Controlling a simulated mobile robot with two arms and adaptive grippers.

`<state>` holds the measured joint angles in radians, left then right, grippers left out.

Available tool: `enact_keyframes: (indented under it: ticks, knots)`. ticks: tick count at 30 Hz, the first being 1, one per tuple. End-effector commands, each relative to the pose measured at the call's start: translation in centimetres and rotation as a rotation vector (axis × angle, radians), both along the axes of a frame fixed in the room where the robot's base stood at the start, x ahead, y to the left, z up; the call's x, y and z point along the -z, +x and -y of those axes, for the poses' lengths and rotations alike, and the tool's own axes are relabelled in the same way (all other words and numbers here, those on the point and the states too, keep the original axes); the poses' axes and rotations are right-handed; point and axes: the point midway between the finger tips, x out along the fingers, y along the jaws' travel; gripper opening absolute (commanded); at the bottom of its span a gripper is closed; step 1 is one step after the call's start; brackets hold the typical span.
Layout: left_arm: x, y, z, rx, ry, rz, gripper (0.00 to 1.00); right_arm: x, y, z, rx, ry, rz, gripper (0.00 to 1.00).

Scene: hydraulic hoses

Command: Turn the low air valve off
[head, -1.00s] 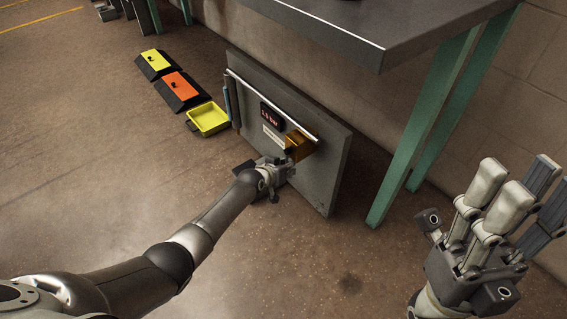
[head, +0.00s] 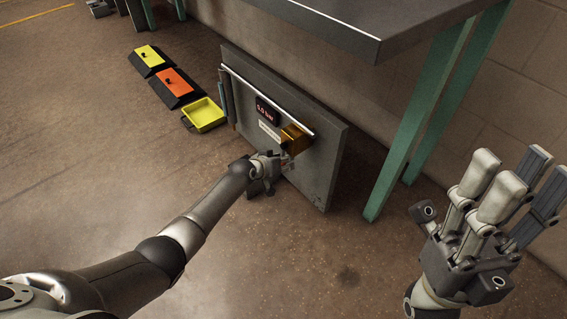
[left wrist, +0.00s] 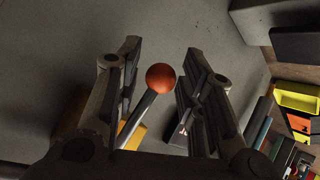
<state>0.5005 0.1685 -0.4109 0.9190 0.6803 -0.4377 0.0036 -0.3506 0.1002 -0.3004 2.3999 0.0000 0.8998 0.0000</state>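The low air valve is on a grey upright panel (head: 318,170) near the floor. A yellow-brown valve body (head: 294,138) shows at the panel's right side, and part of it shows in the left wrist view (left wrist: 137,134). Its lever (left wrist: 135,118) ends in an orange ball knob (left wrist: 160,78). My left gripper (head: 274,160) is at the panel's face, just below the valve body. In the left wrist view its fingers (left wrist: 161,55) are open on both sides of the knob, with visible gaps. My right gripper (head: 513,185) is open and empty, away from the panel.
A dark display (head: 266,111) and white label (head: 268,130) are on the panel. A yellow tray (head: 204,114) and orange (head: 174,82) and yellow (head: 148,55) boxes lie left. A workbench (head: 350,22) with green legs (head: 405,125) overhangs at right. Front floor is clear.

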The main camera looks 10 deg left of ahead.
Motion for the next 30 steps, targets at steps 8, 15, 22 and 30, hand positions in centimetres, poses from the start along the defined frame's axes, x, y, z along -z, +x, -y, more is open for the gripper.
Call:
enact_keyframes:
  ticks: [8, 15, 22, 30]
  knots:
    - [0.2, -0.2, 0.4, 0.007, 0.003, -0.004, 0.44, 0.0, 0.0, 0.0, 0.000, 0.000, 0.001, 0.40]
    - [0.0, -0.6, 0.3, 0.009, 0.002, -0.003, 0.44, 0.0, 0.0, 0.0, 0.001, 0.001, 0.003, 0.40]
    - [-1.2, -2.1, -0.4, 0.008, 0.003, -0.003, 0.44, 0.0, 0.0, 0.0, 0.001, 0.000, 0.002, 0.40]
    - [-3.0, -4.4, -1.5, 0.007, 0.003, -0.004, 0.44, 0.0, 0.0, 0.0, 0.000, 0.000, 0.001, 0.40]
